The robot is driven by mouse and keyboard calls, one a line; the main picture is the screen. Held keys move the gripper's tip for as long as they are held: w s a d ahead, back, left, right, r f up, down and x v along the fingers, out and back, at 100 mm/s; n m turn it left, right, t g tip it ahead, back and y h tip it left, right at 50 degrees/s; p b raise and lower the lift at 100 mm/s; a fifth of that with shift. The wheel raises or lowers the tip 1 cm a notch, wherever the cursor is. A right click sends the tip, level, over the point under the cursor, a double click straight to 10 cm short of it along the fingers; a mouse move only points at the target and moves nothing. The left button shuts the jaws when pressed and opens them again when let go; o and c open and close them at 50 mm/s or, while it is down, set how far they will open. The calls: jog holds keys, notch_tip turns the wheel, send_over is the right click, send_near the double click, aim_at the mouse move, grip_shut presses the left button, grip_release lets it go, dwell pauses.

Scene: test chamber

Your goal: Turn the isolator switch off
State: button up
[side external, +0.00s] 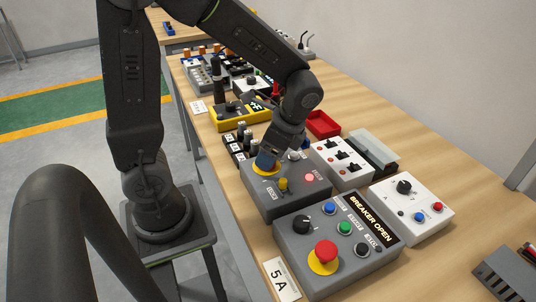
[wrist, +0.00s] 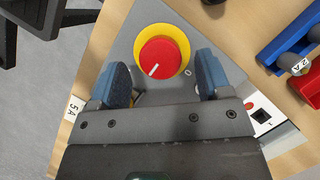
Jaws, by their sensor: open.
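The isolator switch is a round red knob (wrist: 158,60) on a yellow disc (wrist: 162,28), with a white pointer line toward the lower left in the wrist view. A "0" mark shows beside the disc. It is on a grey box (side external: 292,197); in the side view only some yellow disc (side external: 261,172) shows and my gripper hides the knob. My gripper (side external: 266,162) is open, pointing down at the knob. In the wrist view its blue fingertips (wrist: 162,66) are apart, one on each side of the knob's lower part. I cannot tell whether they touch it.
The grey box also carries a yellow-based control (side external: 283,184) and a lit red lamp (side external: 309,177). In front is a panel reading "BREAKER OPEN" (side external: 371,217) with a red mushroom button (side external: 325,252). White switch boxes (side external: 342,163) and a red tray (side external: 323,124) stand close by.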

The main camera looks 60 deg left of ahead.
jog(key=shift+x, duration=0.9)
jog(key=c, duration=0.9)
